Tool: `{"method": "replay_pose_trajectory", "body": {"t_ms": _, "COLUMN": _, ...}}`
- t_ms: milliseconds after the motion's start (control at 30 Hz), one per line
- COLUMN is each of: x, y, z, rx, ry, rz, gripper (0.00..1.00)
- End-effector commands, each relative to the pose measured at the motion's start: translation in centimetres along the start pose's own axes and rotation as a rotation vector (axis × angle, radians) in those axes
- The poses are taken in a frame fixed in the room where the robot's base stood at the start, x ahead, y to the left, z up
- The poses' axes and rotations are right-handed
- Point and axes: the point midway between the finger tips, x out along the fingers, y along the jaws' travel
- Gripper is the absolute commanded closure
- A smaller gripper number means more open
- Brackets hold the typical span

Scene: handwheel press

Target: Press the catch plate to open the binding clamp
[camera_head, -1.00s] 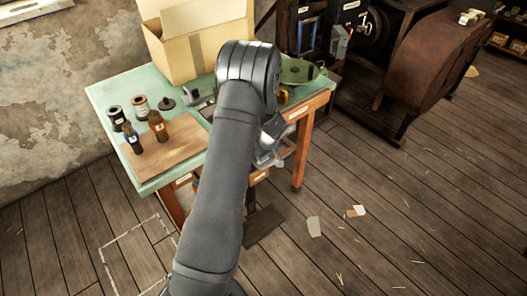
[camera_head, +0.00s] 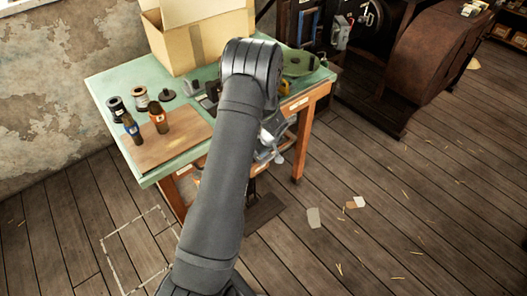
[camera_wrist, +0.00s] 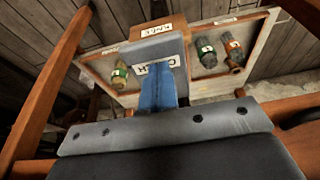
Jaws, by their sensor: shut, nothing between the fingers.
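In the wrist view, my gripper (camera_wrist: 165,128) fills the bottom as a dark body with a grey bolted edge; it looks shut and empty. I cannot tell which of these is the catch plate or the clamp, or whether my gripper touches the blue piece. In the head view, my arm covers this place; silver-grey metal (camera_head: 270,147) shows at the front edge of the green-topped table (camera_head: 100,88).
On the table are a cardboard box (camera_head: 190,45), a wooden board (camera_head: 180,145) with bottles, and several spools. A dark plate (camera_head: 264,213) lies on the floor near the front. A large rusty machine (camera_head: 440,50) stands at the right. The floor at lower right is mostly open.

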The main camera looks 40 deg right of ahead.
Motion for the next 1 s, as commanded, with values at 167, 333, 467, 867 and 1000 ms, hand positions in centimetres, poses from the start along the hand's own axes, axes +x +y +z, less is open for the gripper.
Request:
{"method": "replay_pose_trajectory", "body": {"t_ms": 167, "x": -0.4, "y": -0.2, "z": 0.0, "rx": 0.000, "ry": -0.003, "rz": -0.003, "gripper": 1.00}}
{"method": "replay_pose_trajectory", "body": {"t_ms": 333, "x": -3.2, "y": -0.1, "z": -0.9, "rx": -0.001, "ry": 0.000, "rz": 0.001, "gripper": 1.00}}
{"method": "replay_pose_trajectory", "body": {"t_ms": 467, "x": -6.0, "y": 0.0, "z": -1.1, "rx": 0.000, "ry": 0.001, "rz": 0.003, "gripper": 1.00}}
{"method": "replay_pose_trajectory", "body": {"t_ms": 867, "x": -12.9, "y": 0.0, "z": -1.2, "rx": 0.000, "ry": 0.002, "rz": 0.002, "gripper": 1.00}}
{"method": "replay_pose_trajectory", "body": {"t_ms": 1000, "x": -13.7, "y": 0.0, "z": -1.1, "rx": -0.001, "ry": 0.001, "rz": 0.001, "gripper": 1.00}}
